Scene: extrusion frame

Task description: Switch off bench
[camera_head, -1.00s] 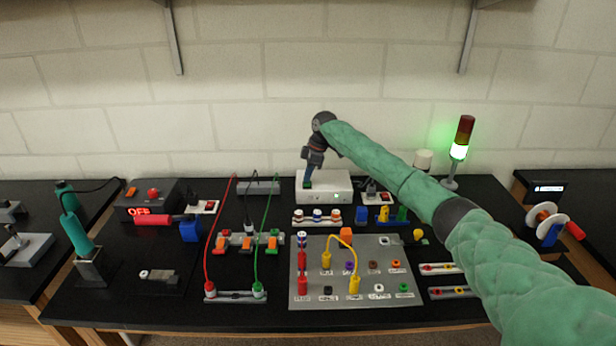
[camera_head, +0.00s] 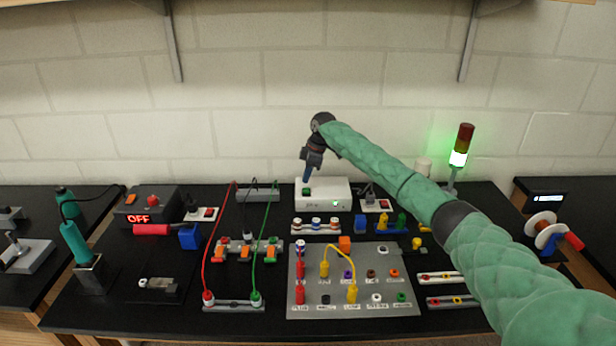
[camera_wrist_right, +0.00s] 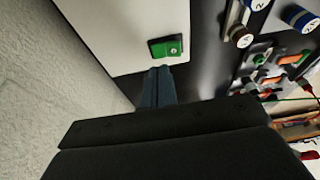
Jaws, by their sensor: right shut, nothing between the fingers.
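A white power box (camera_head: 337,185) stands at the back middle of the bench (camera_head: 130,318). A green rocker switch (camera_head: 307,191) is at the left of its top, and a small green light shows on its front. My right gripper (camera_head: 307,180) is shut and empty, pointing down just above the switch. In the right wrist view, the closed fingertips (camera_wrist_right: 161,70) are beside the green switch (camera_wrist_right: 166,47), seemingly a little apart from it. A signal tower (camera_head: 459,158) at the back right glows green. My left gripper is not in view.
A soldering station (camera_head: 150,205) reading OFF stands at the left. Red-switched outlets (camera_head: 205,213) and (camera_head: 376,205) flank the white box. A grey panel (camera_head: 300,310) with coloured plugs and cables lies in front. The wall (camera_head: 240,130) is close behind.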

